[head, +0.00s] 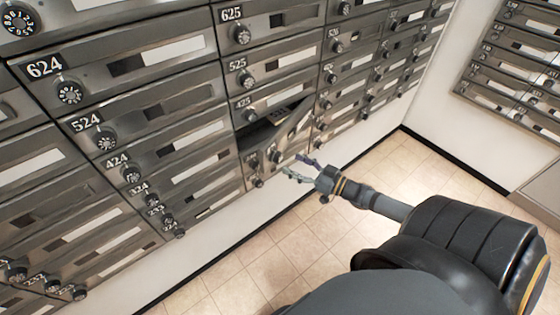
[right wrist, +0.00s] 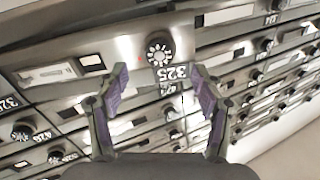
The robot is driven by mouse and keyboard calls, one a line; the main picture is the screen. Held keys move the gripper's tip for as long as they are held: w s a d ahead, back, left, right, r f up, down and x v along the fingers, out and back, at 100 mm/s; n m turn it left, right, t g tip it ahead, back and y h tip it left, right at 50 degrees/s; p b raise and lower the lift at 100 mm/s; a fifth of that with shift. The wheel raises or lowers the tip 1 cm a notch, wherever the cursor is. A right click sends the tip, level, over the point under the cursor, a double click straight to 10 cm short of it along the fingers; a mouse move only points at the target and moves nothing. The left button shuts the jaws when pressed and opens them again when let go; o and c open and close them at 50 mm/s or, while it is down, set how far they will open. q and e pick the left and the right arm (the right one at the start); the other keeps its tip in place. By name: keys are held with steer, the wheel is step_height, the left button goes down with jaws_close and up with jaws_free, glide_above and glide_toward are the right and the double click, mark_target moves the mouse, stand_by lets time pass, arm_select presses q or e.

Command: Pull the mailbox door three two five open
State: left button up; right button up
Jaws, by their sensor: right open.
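Mailbox door 325 (head: 291,134) is the grey metal door below 425 in the head view. It stands swung out from the wall, with a dark gap (head: 257,135) behind it. In the right wrist view its face (right wrist: 125,50) shows a round dial (right wrist: 158,50) and an upturned 325 label (right wrist: 172,73). My right gripper (head: 292,165) is open and empty, just right of and below the door in the head view. In the right wrist view its two fingers (right wrist: 158,80) are spread below the dial, one to each side. I cannot tell whether they touch the door. My left gripper is not in view.
Closed mailbox doors with dials, such as 425 (head: 275,98) and 424 (head: 175,163), surround the open one. Another bank of mailboxes (head: 515,65) hangs on the right wall. The tiled floor (head: 265,270) below is clear.

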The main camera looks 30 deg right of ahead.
mark_target(281, 158)
steer(key=b+x, duration=0.2)
steer(key=x, duration=0.2)
steer(key=shift+w+a+f, duration=0.2)
steer(key=shift+w, duration=0.2)
steer(key=shift+w+a+r, duration=0.15)
steer(key=shift+w, duration=0.3)
steer(key=shift+c, duration=1.3)
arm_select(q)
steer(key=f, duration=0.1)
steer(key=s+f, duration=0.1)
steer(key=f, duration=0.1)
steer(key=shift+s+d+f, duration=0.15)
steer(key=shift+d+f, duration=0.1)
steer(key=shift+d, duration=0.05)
arm_select(e)
jaws_close()
